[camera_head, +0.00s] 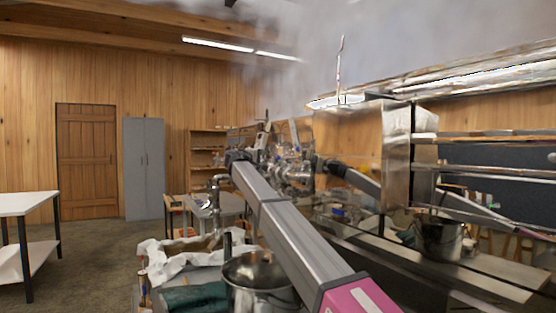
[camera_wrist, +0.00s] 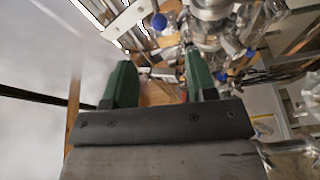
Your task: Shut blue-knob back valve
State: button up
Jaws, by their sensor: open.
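In the wrist view a blue knob (camera_wrist: 159,21) sits at the end of a pale metal lever, just beyond my gripper (camera_wrist: 159,58). The green fingers are apart, with nothing held between them. Other blue knobs, one on the upper right (camera_wrist: 250,52) and one lower (camera_wrist: 221,75), show among steel valve fittings (camera_wrist: 212,12) right of the fingers. I cannot tell for sure which knob belongs to the back valve. In the head view the valve cluster (camera_head: 292,168) stands at the end of the evaporator, beside my arm, with a small blue spot (camera_head: 297,148). The fingers are not clear there.
The steel evaporator (camera_head: 398,150) fills the right side, steam above it. A steel pot (camera_head: 258,272) stands in front below my arm; another pot (camera_head: 440,238) is at right. A white table (camera_head: 20,205) is at left. The floor between is free.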

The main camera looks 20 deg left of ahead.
aim_at(278, 157)
jog(key=w+d+m+h, duration=0.1)
jog(key=w+m, duration=0.2)
jog(key=m, duration=0.5)
jog(key=w+d+m+g+h, duration=0.1)
jog(key=w+m, duration=0.3)
jog(key=m, duration=0.4)
jog(key=w+d+m, duration=0.1)
jog(key=w+m, duration=0.2)
jog(key=m, duration=0.5)
jog(key=shift+w+d+h, duration=0.3)
jog(key=shift+d+h, duration=0.1)
